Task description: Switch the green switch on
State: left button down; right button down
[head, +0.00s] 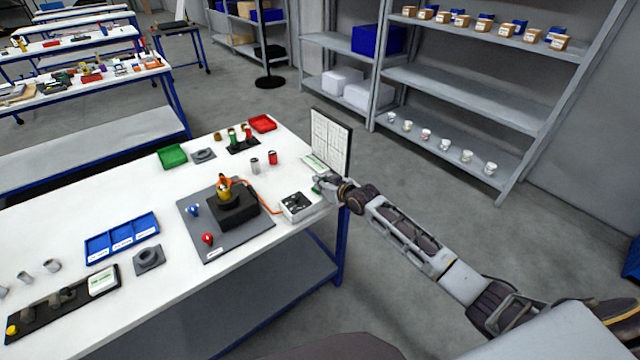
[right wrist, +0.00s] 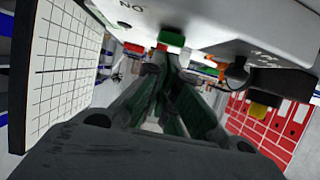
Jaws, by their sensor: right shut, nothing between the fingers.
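A white switch box (head: 297,205) with a dark top sits near the right edge of the white table, joined to an orange cable. In the right wrist view the green switch (right wrist: 172,39) shows on the pale box face, near lettering that reads "NO" in this view. My right gripper (head: 320,187) is beside the box at the table's right edge. In the right wrist view its shut, empty fingers (right wrist: 170,62) reach close to the green switch; I cannot tell if they touch it. In the head view the switch is hard to make out. My left gripper is not in view.
A gridded white board (head: 331,142) stands upright just behind the gripper. A grey mat (head: 240,243) with a black block, a blue knob and a red knob lies left of the box. Cylinders and small trays (head: 172,156) stand further back.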

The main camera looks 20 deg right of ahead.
jog(key=shift+f, duration=0.15)
jog(key=shift+f, duration=0.1)
dwell(0.3)
jog(key=shift+s+d+f+t+b, duration=0.1)
jog(key=shift+s+f+t+b, duration=0.35)
jog(key=shift+b, duration=0.65)
jog(key=shift+w, duration=0.1)
jog(key=shift+r, duration=0.2)
